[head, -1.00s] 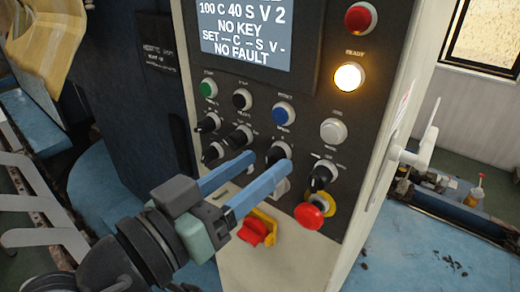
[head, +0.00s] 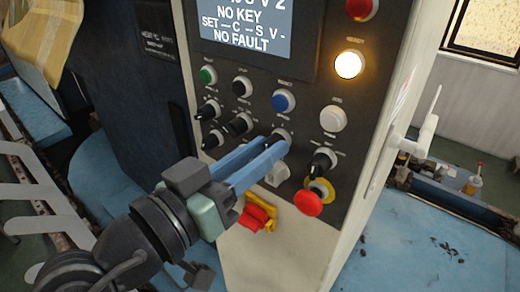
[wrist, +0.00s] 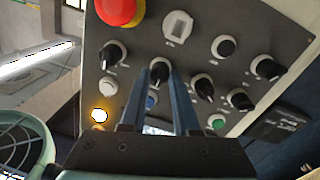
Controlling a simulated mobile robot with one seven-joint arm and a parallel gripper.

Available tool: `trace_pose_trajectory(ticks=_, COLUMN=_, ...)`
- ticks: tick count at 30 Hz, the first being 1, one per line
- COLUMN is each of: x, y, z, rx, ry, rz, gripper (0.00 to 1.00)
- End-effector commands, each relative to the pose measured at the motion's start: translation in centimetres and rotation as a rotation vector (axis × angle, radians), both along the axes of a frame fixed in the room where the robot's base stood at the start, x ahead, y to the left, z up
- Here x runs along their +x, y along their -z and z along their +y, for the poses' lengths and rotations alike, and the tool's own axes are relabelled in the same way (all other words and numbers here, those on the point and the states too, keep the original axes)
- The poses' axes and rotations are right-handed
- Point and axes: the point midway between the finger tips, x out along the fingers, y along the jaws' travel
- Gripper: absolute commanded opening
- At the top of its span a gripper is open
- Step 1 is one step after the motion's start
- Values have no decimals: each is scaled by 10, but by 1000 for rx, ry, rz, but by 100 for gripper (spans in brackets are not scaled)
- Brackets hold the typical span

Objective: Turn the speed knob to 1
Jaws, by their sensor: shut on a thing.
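My gripper (head: 276,149) reaches to the control panel (head: 335,100) with its two blue fingers close together, shut on a black rotary knob (wrist: 159,69). In the head view the fingers hide most of this knob. In the wrist view it stands between the fingertips, and its pointer setting cannot be read. The knob labels are too small to read, so I cannot tell from them which is the speed knob. The display (head: 247,25) shows "NO KEY", "SET – C – S V -" and "NO FAULT", with a partly cut "V 2" above.
Other black knobs (head: 240,125) sit left of the fingers, and another (head: 321,163) sits right. Green (head: 208,75), blue (head: 284,101) and white (head: 333,119) buttons are above. A red emergency button (head: 309,202) and red-yellow switch (head: 257,215) are below. A lamp (head: 349,65) glows.

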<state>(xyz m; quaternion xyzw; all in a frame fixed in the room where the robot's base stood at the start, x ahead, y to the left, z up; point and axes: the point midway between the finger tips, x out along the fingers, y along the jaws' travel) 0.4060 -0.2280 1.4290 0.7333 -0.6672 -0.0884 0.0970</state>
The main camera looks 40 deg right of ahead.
Motion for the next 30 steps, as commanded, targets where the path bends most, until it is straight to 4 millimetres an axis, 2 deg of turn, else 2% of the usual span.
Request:
trace_pose_trajectory(ticks=11, x=0, y=-1, z=0, rx=-18, ry=-1, rz=123, gripper=0)
trace_pose_trajectory(ticks=30, x=1, y=-2, z=0, rx=-90, ry=0, rz=629, gripper=0)
